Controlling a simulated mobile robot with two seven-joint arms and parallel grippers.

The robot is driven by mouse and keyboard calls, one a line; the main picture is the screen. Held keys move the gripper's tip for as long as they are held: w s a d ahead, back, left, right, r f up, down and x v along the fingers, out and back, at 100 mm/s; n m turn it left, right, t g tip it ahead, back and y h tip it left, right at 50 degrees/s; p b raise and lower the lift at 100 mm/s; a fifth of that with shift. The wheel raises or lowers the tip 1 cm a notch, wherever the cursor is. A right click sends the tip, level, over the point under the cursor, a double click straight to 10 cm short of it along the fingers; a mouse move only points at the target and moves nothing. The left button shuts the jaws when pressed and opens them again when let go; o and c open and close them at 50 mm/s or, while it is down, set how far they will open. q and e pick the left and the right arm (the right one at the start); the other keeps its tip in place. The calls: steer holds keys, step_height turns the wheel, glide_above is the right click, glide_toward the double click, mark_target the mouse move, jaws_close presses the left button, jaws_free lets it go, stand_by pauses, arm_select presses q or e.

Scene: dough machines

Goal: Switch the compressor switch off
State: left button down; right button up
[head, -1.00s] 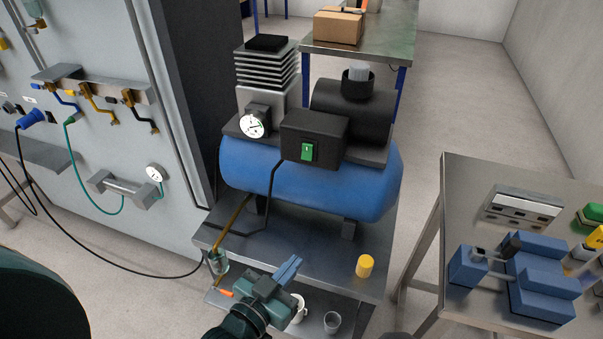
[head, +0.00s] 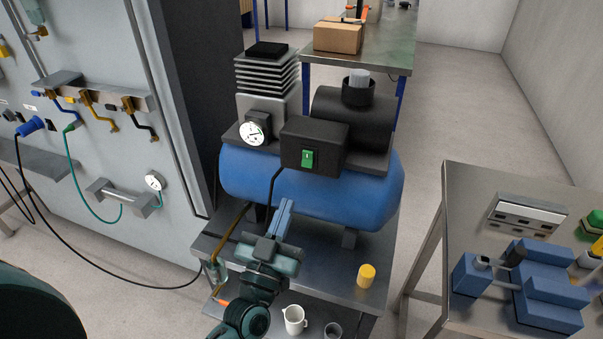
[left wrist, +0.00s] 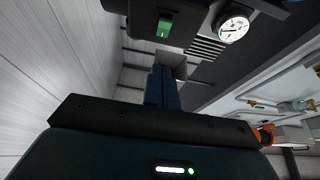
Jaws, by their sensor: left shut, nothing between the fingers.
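The compressor switch (head: 308,158) is a green rocker on the front of a black box (head: 328,139). The box sits on the blue compressor tank (head: 330,195). The switch also shows near the top of the left wrist view (left wrist: 164,26). My left gripper (head: 285,207) is shut and empty, with its blue fingers pointing up in front of the tank, below and left of the switch and apart from it. In the left wrist view the shut fingers (left wrist: 162,86) lie below the switch. My right gripper is not in view.
A pressure gauge (head: 254,133) is left of the box. The compressor stands on a metal table (head: 310,262) with a yellow cap (head: 366,276). A white jug (head: 294,319) is below. A bench with blue blocks (head: 530,285) stands at the right.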

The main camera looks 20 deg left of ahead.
mark_target(307, 159)
arm_select(q)
steer(key=x, duration=0.3)
steer(key=f+x, duration=0.1)
steer(key=x, duration=0.2)
steer(key=f+x, duration=0.1)
steer(key=x, duration=0.2)
steer(key=shift+w+p, duration=0.35)
steer(key=shift+p, duration=0.05)
steer(key=shift+w+f, duration=0.2)
steer(key=shift+w, duration=0.3)
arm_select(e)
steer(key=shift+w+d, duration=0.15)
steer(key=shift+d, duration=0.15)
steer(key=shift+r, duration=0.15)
